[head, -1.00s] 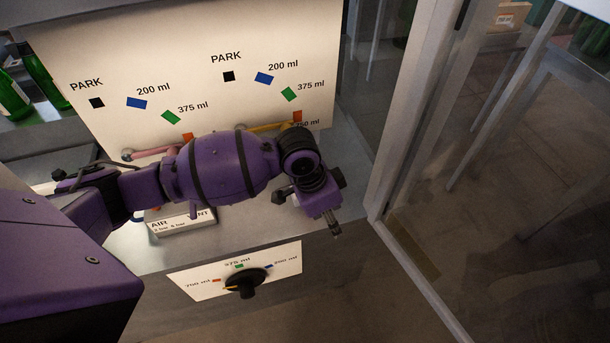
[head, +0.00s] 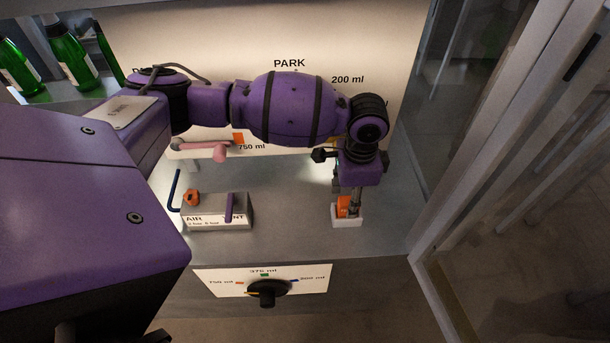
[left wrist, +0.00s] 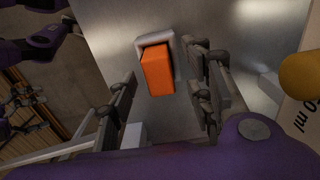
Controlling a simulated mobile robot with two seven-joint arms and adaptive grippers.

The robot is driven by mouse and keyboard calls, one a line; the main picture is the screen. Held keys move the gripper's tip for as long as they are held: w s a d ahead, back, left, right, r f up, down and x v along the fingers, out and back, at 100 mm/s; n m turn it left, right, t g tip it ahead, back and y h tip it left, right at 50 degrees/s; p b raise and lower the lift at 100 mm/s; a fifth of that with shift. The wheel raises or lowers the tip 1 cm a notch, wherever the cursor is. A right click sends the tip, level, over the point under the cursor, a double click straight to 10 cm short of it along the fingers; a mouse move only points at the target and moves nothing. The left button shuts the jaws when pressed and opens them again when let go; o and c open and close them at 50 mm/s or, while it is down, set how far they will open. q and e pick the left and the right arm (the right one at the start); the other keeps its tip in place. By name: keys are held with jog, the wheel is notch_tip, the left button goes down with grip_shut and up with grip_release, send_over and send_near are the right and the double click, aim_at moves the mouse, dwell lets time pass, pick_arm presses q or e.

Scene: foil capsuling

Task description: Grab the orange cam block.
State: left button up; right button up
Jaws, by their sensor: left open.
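The orange cam block (head: 343,206) sits in a small white holder (head: 347,222) on the grey metal counter, near its front right. In the left wrist view the orange cam block (left wrist: 157,71) shows as an upright orange piece in a pale frame (left wrist: 168,42), between my finger pads. My left gripper (head: 353,201) points down right at the block; the fingers partly cover it in the head view. In the left wrist view my left gripper (left wrist: 162,100) is open, one finger on each side of the block, with gaps showing. My right gripper is not in view.
The AIR/VENT box (head: 217,211) with an orange knob (head: 191,197) and purple lever stands to the left. A black dial (head: 267,292) is on the counter's front. A white marked panel (head: 300,40) rises behind; a pink lever (head: 205,150) projects there. Glass framing (head: 480,130) bounds the right.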

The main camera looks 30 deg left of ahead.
pick_arm(q)
jog(key=shift+f, duration=0.85)
jog(key=c, duration=1.1)
jog(key=shift+r, duration=0.1)
grip_shut()
jog(key=shift+r, duration=0.1)
